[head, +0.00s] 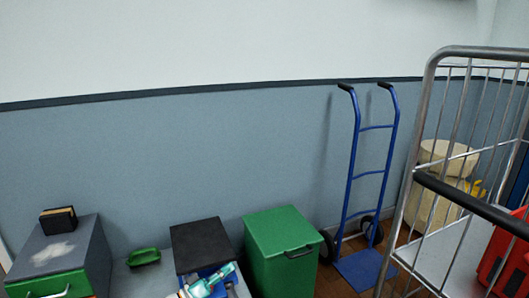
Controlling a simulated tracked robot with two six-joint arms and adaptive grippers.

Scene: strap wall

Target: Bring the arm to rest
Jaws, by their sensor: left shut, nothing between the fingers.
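My right gripper is not in view.
A green bin (280,241) stands right of the gripper. A blue hand truck (350,178) leans at the wall. A metal roll cage (417,160) with a red item (511,252) fills the right. A grey cabinet (88,252) and green tray (144,257) are left.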

